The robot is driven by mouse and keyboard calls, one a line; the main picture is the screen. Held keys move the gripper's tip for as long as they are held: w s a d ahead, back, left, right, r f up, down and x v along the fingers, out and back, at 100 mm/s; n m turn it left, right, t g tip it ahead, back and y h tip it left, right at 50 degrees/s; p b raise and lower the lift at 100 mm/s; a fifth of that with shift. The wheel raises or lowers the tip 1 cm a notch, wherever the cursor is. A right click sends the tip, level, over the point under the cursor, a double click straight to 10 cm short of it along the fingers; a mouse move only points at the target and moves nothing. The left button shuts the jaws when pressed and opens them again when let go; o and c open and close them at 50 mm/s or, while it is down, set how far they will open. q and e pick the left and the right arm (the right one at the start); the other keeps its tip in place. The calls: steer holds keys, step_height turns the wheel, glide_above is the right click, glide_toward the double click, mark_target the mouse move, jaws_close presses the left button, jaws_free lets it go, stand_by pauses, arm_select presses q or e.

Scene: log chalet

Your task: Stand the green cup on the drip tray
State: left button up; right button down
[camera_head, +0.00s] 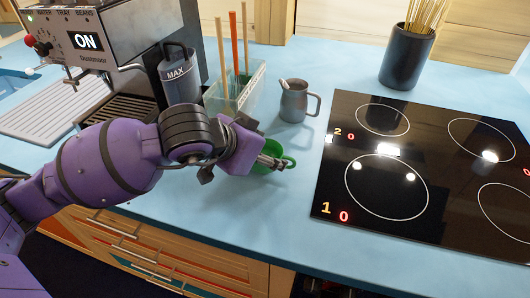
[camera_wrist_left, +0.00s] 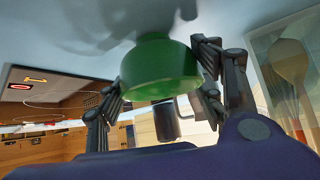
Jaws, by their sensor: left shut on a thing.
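The green cup (camera_head: 274,152) is at the front of the blue counter, right of the coffee machine, with its handle pointing right. My left gripper (camera_head: 268,160) is shut on it and hides much of its body. In the left wrist view the green cup (camera_wrist_left: 160,72) sits between the two fingers of my left gripper (camera_wrist_left: 162,82). I cannot tell whether the cup touches the counter. The dark slatted drip tray (camera_head: 118,110) is at the foot of the coffee machine, partly hidden behind my left arm. My right gripper is not in view.
The coffee machine (camera_head: 95,50) with a MAX-marked container (camera_head: 178,75) stands back left. A clear utensil bin (camera_head: 235,98) and a metal jug (camera_head: 295,101) stand behind the cup. A black hob (camera_head: 420,170) is right. A white ribbed drainboard (camera_head: 45,112) lies left.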

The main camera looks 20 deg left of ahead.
arm_select(q)
steer(key=o, duration=0.9)
steer(key=shift+f, duration=0.2)
steer(key=o, duration=0.5)
steer(key=shift+r, duration=0.1)
steer(key=shift+c, duration=0.2)
steer(key=shift+r, duration=0.1)
